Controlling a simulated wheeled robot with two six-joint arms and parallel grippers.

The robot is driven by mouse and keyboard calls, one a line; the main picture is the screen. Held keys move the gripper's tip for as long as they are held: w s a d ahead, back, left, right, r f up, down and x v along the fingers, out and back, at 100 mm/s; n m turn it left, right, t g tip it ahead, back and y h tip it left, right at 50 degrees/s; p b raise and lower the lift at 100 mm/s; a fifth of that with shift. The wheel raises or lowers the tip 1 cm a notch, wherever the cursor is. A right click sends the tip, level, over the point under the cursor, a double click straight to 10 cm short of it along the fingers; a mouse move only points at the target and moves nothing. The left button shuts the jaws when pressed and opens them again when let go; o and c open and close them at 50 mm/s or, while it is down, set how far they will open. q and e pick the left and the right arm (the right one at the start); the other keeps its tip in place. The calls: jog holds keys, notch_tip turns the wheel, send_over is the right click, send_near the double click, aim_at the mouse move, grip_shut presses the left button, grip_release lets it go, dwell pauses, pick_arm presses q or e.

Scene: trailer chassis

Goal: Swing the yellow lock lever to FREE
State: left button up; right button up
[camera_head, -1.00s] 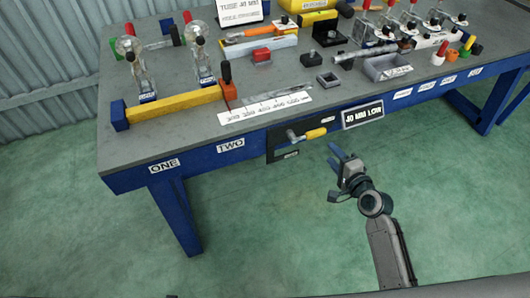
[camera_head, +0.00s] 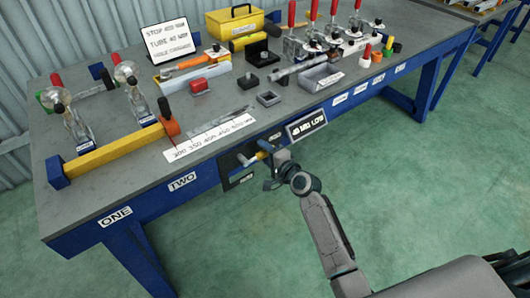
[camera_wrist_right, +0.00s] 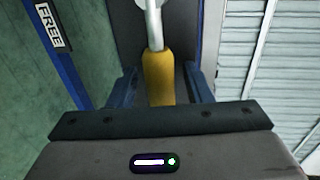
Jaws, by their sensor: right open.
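The lock lever, with a yellow grip (camera_head: 265,146) and a grey metal arm, sits on a black panel on the table's front side. Its grip points to the right in the head view. In the right wrist view the yellow grip (camera_wrist_right: 158,78) lies between my two blue fingers, with gaps on both sides. My right gripper (camera_head: 268,160) is open around the grip and partly covers it in the head view. A white FREE label (camera_wrist_right: 48,25) shows at the upper left of the wrist view. My left gripper is not in view.
The blue-edged workbench (camera_head: 110,180) carries a yellow bar (camera_head: 110,150), toggle clamps, a yellow toolbox (camera_head: 235,22) and a grey tray (camera_head: 322,78). A sign (camera_head: 307,124) is fixed on the front edge right of the lever. The green floor before the bench is clear.

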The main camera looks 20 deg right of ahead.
grip_shut()
